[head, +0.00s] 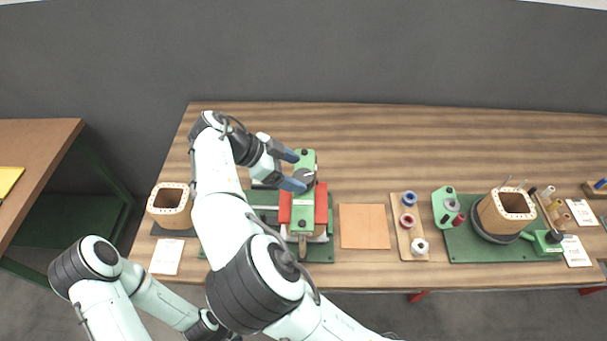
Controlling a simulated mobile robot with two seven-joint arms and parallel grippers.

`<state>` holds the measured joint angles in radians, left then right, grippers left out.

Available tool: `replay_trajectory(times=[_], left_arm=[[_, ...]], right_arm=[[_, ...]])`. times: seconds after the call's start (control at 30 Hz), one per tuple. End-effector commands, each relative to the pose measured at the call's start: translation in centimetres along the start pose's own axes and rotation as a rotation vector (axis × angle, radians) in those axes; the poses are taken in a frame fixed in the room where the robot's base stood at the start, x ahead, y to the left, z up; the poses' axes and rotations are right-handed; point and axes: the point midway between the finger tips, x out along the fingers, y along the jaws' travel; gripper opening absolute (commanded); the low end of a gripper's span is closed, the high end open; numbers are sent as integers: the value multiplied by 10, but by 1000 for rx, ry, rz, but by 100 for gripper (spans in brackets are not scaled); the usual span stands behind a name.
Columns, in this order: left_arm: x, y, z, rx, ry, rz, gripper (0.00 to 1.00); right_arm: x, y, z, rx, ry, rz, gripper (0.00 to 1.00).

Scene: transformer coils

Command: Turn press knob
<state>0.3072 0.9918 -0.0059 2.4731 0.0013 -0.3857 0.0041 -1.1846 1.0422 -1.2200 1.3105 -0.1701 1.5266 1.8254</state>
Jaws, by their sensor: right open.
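The press is a green and red device on a green base plate (320,250) near the table's middle-left.
A square wooden coil former (170,205) stands left of my right arm. An orange-brown sheet (364,227) and a tray with spools (409,236) lie right of the press. A green winding station (470,243) is further right. The table's back strip is clear.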

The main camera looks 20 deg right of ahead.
Motion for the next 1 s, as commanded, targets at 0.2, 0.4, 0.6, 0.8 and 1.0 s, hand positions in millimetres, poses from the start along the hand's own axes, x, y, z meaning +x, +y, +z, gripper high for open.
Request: replay_trajectory(times=[0.2, 0.4, 0.6, 0.8, 1.0], left_arm=[[-1, 1, -1, 1, 2, 1, 43], [-2, 1, -2, 1, 2, 1, 43], [-1, 1, -2, 1, 2, 1, 43], [-1, 1, -2, 1, 2, 1, 43], [0, 0, 0, 0, -1, 0, 43]], right_arm=[[31, 0, 0, 0, 1, 2, 80], [39, 0, 0, 0, 0, 0, 80], [40, 0, 0, 0, 0, 0, 80], [39, 0, 0, -1, 0, 0, 28], [40, 0, 0, -7, 0, -5, 28]])
